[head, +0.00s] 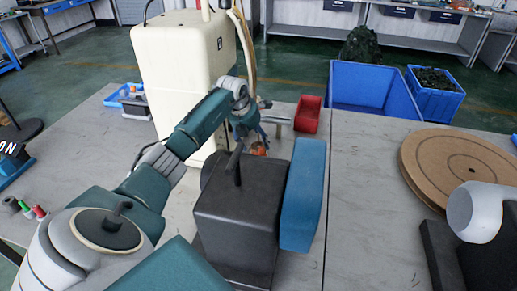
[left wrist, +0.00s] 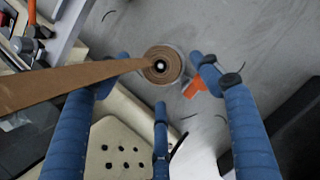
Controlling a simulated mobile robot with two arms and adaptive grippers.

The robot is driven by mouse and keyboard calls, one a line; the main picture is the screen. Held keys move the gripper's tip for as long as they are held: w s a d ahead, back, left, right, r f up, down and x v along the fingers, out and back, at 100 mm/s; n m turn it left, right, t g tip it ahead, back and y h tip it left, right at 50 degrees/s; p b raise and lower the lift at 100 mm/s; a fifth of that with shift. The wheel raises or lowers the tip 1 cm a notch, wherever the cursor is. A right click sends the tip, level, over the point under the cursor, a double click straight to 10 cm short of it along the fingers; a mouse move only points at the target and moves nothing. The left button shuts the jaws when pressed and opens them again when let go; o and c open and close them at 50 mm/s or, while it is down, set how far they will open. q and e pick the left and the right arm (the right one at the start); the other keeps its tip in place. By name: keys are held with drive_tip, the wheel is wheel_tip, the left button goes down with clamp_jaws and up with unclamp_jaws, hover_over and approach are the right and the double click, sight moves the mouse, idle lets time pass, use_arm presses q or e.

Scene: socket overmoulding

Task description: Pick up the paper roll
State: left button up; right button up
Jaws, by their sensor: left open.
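The paper roll (left wrist: 160,66) shows end-on in the left wrist view, a brown coil with a dark centre and a pale rim. A brown strip (left wrist: 75,80) runs from it to the left. My left gripper (left wrist: 161,78) is open, with blue fingers on either side of the roll and a third finger below it in the picture. I cannot tell whether any finger touches it. In the head view the left gripper (head: 249,126) points down behind the dark machine block, which hides part of the surface there. A small orange-brown patch (head: 259,149) shows under it. My right gripper is not in view.
A cream machine (head: 185,75) stands close behind the left arm. A dark block (head: 235,215) with a blue pad (head: 303,195) stands in front. A red bin (head: 307,114) and blue crate (head: 370,90) lie beyond. An orange piece (left wrist: 195,86) is beside the roll.

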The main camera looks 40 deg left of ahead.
sight(258, 143)
use_arm(q)
drive_tip(key=x, duration=0.3)
drive_tip(key=shift+w+d, duration=0.1)
drive_tip(key=shift+w, duration=0.1)
drive_tip(key=shift+f, duration=0.2)
drive_tip(key=c, duration=1.1)
drive_tip(key=shift+c, duration=0.4)
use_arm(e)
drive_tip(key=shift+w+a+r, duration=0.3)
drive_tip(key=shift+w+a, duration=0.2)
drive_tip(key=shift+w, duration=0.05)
use_arm(q)
drive_tip(key=shift+r, duration=0.15)
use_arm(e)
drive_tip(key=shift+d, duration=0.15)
